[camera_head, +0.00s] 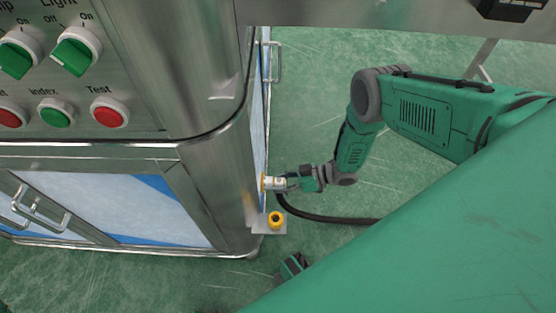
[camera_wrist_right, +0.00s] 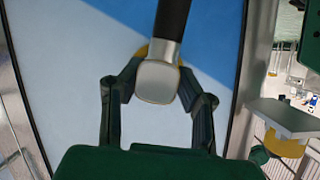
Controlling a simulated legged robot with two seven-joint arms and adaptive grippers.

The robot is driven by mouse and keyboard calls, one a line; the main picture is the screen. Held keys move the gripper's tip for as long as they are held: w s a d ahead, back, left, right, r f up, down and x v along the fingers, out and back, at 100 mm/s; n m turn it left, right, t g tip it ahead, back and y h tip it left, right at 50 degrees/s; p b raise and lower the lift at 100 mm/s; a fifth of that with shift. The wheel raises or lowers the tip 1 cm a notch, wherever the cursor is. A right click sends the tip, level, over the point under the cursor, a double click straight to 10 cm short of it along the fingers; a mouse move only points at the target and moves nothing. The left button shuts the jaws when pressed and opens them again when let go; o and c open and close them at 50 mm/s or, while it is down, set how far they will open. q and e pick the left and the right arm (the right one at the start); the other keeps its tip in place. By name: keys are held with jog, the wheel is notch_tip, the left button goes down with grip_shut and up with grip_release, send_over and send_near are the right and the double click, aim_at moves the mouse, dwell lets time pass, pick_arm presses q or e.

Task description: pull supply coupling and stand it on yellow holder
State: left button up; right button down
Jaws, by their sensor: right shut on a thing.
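The supply coupling (camera_head: 271,183) sits against the side panel of the steel machine, with a yellow ring at the panel end. In the right wrist view its silver-grey body (camera_wrist_right: 157,82) is between the fingers, with the yellow ring behind it. My right gripper (camera_head: 284,184) is shut on the coupling; its fingers (camera_wrist_right: 158,92) lie on both sides. The yellow holder (camera_head: 275,219) is a ring on a small grey bracket just below the coupling. It also shows at the right of the wrist view (camera_wrist_right: 284,146).
A black hose (camera_head: 330,218) runs from the coupling to the right. The machine's corner post (camera_head: 222,185) stands close at the left, with a door handle (camera_head: 275,62) farther back. A control panel (camera_head: 75,80) is at upper left. Green floor lies open behind my right arm.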

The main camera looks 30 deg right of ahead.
jog(key=shift+w+d, duration=0.1)
jog(key=shift+d, duration=0.6)
jog(key=shift+s+d, duration=0.75)
jog(key=shift+d, duration=0.25)
jog(key=shift+s+d, duration=0.75)
jog(key=shift+d, duration=0.25)
